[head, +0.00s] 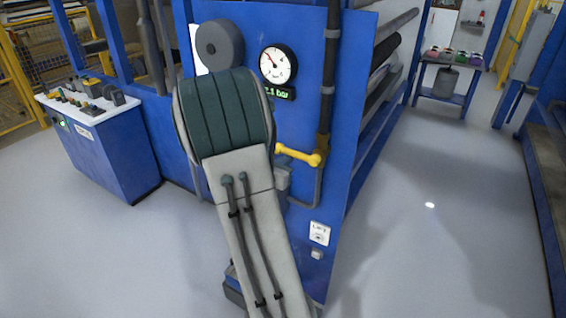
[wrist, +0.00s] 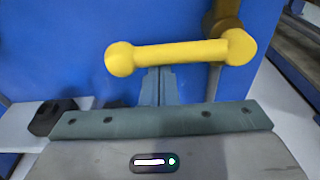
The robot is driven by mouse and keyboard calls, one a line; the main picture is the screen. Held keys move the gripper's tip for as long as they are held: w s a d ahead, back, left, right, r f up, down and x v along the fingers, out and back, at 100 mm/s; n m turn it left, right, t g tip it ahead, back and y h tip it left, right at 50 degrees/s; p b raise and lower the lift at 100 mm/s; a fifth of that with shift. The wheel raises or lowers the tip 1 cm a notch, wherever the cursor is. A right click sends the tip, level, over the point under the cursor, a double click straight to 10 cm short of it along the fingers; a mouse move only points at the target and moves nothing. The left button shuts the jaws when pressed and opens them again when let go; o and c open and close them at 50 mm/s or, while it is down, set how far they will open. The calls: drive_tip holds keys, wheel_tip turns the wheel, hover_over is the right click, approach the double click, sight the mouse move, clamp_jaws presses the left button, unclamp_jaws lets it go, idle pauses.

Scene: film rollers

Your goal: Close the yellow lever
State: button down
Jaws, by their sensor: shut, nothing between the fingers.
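The yellow lever (head: 301,154) sticks out from the blue machine panel, with a round knob at one end. In the head view my arm hides most of the gripper.
A round pressure gauge (head: 278,64) and a green digital readout (head: 279,93) sit above the lever. A dark pipe (head: 323,100) runs down beside it. A control console (head: 103,140) stands at the left. The floor (head: 430,240) at the right is clear.

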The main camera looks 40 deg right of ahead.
wheel_tip(320, 180, down, 4)
drive_tip(key=b, duration=0.4)
drive_tip(key=b+v, duration=0.1)
drive_tip(key=v, duration=0.8)
drive_tip(key=shift+a, duration=0.1)
drive_tip(key=s+a+f+m+g+y, duration=0.1)
drive_tip(key=s+a+m+g+y, duration=0.5)
drive_tip(key=s+m, duration=0.65)
drive_tip(key=s+a+m+t+y, duration=0.1)
drive_tip(key=a+m+y, duration=0.3)
drive_tip(key=a, duration=0.5)
drive_tip(key=s+a+r+m+t+y, duration=0.1)
drive_tip(key=a+m+t+y, duration=0.2)
drive_tip(key=a, duration=0.6)
drive_tip(key=shift+a+r+m+y, duration=0.2)
drive_tip(key=shift+r+m+y, duration=0.15)
drive_tip(key=shift+m+y, duration=0.8)
